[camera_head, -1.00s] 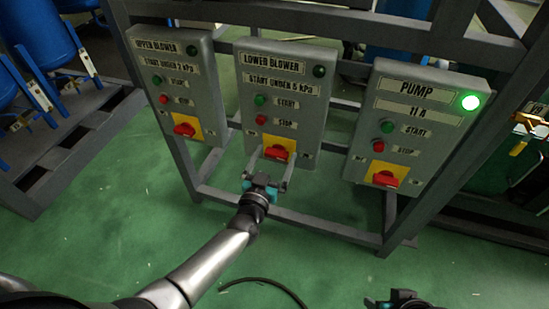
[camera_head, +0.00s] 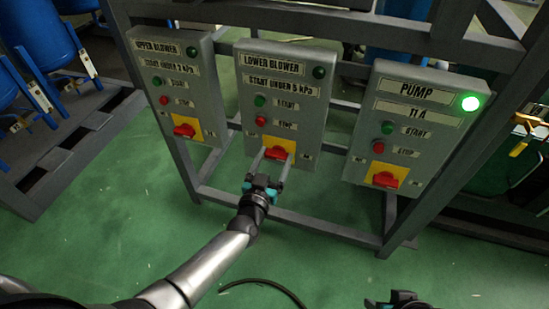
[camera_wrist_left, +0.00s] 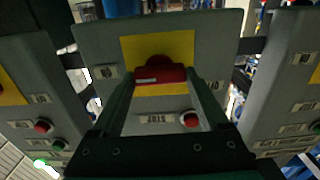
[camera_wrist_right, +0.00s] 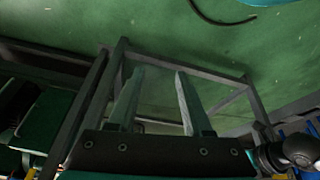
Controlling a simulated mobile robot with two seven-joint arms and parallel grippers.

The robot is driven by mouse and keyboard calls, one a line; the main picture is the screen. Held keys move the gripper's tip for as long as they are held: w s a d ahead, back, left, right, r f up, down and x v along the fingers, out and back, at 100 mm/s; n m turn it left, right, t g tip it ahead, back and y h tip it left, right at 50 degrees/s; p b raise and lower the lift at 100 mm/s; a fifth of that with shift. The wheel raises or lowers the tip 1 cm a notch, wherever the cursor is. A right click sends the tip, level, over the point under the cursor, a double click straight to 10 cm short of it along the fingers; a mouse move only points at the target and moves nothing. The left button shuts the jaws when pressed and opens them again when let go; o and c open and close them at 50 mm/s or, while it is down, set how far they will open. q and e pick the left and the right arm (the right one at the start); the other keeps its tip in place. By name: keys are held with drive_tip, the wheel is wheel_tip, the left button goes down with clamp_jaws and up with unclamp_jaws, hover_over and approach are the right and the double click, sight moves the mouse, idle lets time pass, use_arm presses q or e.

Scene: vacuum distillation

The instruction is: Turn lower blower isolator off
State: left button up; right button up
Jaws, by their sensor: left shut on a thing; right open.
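The lower blower box (camera_head: 283,95) is the grey middle panel, with a green button, a red button and a dark lamp. Its isolator is a red handle (camera_head: 277,152) on a yellow plate. My left gripper (camera_head: 272,162) is at this handle, its two fingers on either side of it and shut on it. In the left wrist view the red handle (camera_wrist_left: 159,72) lies across the yellow plate (camera_wrist_left: 160,45) between the fingers (camera_wrist_left: 165,85). My right gripper (camera_wrist_right: 153,80) is open and empty above the green floor; only a dark part of it shows at the bottom of the head view.
The upper blower box (camera_head: 177,85) stands to the left and the pump box (camera_head: 415,125), with a lit green lamp, to the right. Both have red isolator handles. A grey metal frame (camera_head: 300,223) carries the boxes. Green floor in front is mostly clear, with a dark hose (camera_head: 265,284).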

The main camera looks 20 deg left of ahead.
use_arm(q)
drive_tip(key=shift+n, duration=0.3)
drive_tip(key=n, duration=0.3)
drive_tip(key=shift+f, duration=0.1)
drive_tip(key=shift+a+n, duration=0.1)
drive_tip(key=shift+n, duration=1.9)
drive_tip(key=n+b, duration=0.1)
drive_tip(key=n, duration=0.1)
drive_tip(key=shift+f+n, duration=0.1)
drive_tip(key=shift+n, duration=0.3)
drive_tip(key=n+b, duration=0.1)
drive_tip(key=n, duration=0.2)
drive_tip(key=shift+a+f+n, duration=0.1)
drive_tip(key=shift+n, duration=0.6)
drive_tip(key=shift+n+b, duration=0.45)
drive_tip(key=shift+n, duration=1.25)
use_arm(e)
drive_tip(key=shift+w+a+r+t+y, duration=0.6)
drive_tip(key=shift+w+a+r+t, duration=0.55)
drive_tip(key=shift+a+r+t, duration=0.2)
